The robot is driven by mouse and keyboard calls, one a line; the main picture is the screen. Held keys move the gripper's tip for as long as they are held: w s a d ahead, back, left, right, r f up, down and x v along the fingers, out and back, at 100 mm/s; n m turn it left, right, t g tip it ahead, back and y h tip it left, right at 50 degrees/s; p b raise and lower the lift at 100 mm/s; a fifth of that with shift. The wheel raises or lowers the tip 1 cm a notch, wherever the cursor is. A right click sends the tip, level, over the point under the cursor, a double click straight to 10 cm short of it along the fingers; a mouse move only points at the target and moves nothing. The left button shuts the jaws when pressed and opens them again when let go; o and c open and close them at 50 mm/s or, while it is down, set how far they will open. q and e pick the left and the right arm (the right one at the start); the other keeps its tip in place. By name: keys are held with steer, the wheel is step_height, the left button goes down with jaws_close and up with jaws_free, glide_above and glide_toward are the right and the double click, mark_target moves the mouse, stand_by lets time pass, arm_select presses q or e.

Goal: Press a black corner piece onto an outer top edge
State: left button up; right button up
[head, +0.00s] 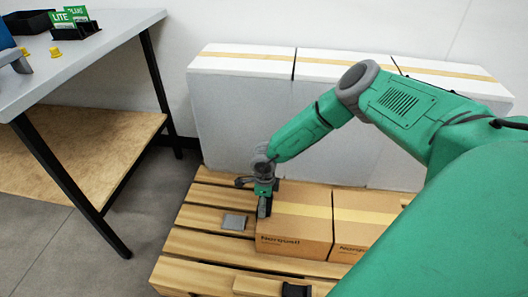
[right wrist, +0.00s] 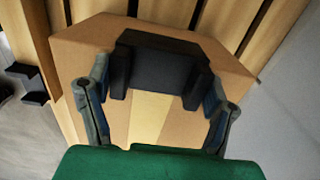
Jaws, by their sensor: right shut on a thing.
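My right gripper (head: 264,198) is at the left end of the near cardboard box on the pallet. It is shut on a black corner piece (head: 264,208). In the right wrist view the black corner piece (right wrist: 160,66) sits between the two fingers of my right gripper (right wrist: 156,98), at the far edge of the taped box top (right wrist: 150,118). The cardboard box (head: 294,228) has a second box (head: 362,222) close on its right. I cannot tell whether the piece is fully seated on the edge. My left gripper is not in view.
The boxes stand on a wooden pallet (head: 190,243). A grey flat piece (head: 234,221) lies on the slats left of the box. Another black piece (head: 296,290) is at the pallet's front. White boxes (head: 240,100) stand behind. A grey table (head: 95,52) is at the left.

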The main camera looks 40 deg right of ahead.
steer(key=o, duration=1.1)
steer(key=shift+c, duration=0.2)
steer(key=shift+r, duration=0.1)
steer(key=shift+r+p, duration=2.7)
steer(key=shift+r, duration=0.75)
